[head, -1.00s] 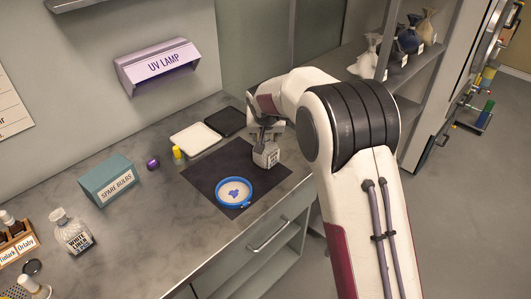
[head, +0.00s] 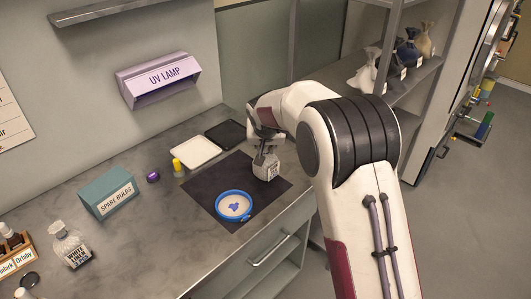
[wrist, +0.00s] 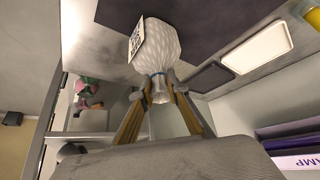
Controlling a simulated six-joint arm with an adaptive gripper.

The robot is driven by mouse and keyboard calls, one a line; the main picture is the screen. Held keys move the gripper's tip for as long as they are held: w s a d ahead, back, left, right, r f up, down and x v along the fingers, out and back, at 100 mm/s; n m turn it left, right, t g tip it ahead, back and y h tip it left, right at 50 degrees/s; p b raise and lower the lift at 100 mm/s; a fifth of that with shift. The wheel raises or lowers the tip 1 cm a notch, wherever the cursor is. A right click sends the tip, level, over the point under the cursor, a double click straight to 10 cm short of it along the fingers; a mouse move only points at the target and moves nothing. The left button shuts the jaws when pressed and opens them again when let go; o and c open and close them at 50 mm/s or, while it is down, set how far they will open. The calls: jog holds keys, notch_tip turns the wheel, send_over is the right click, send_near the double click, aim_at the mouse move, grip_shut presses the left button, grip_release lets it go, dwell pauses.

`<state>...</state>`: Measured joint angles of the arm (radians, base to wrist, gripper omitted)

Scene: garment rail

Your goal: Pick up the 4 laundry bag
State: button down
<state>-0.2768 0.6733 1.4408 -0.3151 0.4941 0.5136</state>
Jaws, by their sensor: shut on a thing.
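Tied, tagged bags stand on a shelf at the upper right: a white bag (head: 366,72), a dark blue bag (head: 407,52) and a tan bag (head: 426,40). The number on each tag is too small to read.
A blue-rimmed dish (head: 234,218) sits on the mat near the bottle. A white tray (head: 187,155), a black tray (head: 227,133), a yellow bottle (head: 178,165) and a SPARE BULBS box (head: 107,192) stand on the counter. A UV LAMP (head: 158,75) hangs above.

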notch_tip(320, 180, up, 10)
jog(key=shift+f, duration=0.15)
dwell(0.4)
dwell(0.3)
jog(key=shift+w, duration=0.1)
